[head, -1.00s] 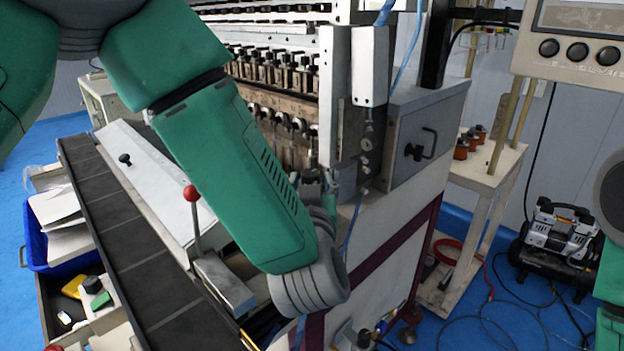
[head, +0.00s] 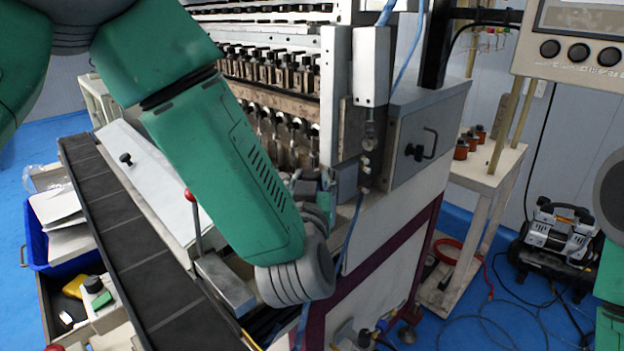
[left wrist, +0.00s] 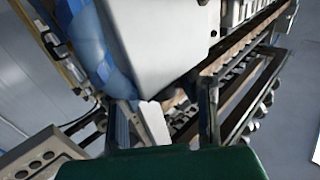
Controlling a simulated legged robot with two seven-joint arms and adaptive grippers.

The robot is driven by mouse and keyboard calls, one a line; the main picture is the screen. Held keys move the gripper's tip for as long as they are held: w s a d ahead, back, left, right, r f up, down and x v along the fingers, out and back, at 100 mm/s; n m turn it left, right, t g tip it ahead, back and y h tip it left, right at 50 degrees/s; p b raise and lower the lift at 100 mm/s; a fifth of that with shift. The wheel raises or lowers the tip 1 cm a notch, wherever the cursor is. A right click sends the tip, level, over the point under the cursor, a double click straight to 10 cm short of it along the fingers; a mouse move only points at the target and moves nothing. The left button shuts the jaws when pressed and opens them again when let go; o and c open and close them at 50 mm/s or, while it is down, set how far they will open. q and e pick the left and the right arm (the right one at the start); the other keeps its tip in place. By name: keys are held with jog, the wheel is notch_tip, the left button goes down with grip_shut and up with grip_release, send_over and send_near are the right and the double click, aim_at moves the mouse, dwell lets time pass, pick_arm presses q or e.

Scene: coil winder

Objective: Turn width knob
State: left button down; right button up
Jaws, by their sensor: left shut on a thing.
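My left arm crosses the head view from upper left to the machine's front corner. Its left gripper (head: 330,192) is mostly hidden behind my forearm and wrist, beside the small round knobs (head: 368,144) on the machine's end. In the left wrist view the left gripper's (left wrist: 160,112) dark fingers stand on both sides of pale parts. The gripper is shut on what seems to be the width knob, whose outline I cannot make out. My right arm shows only in part at the right edge; its gripper is out of view.
A grey box with a black handle (head: 415,151) is right of the knobs. A red-topped lever (head: 194,212) stands left of my wrist. A control panel (head: 580,75) hangs at upper right. A compressor (head: 553,236) stands on the blue floor.

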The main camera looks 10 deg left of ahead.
aim_at(321, 121)
pick_arm(q)
jog(key=m+h, duration=0.1)
jog(key=h, duration=0.1)
jog(key=m+h, duration=0.2)
jog(key=h, duration=0.1)
jog(key=shift+a+m+h, duration=0.15)
jog(key=shift+m+h, duration=0.15)
jog(key=shift+m+g+h+b, duration=0.25)
jog(key=shift+m+g+h, duration=0.3)
jog(key=shift+m+h, duration=0.65)
jog(key=shift+m+g+h+b, duration=0.2)
jog(key=shift+m+g+h, duration=0.45)
jog(key=shift+h, duration=0.95)
jog(key=c, duration=1.5)
grip_release()
jog(key=shift+o, duration=0.2)
notch_tip(321, 121, up, 10)
jog(key=shift+w+f, duration=0.1)
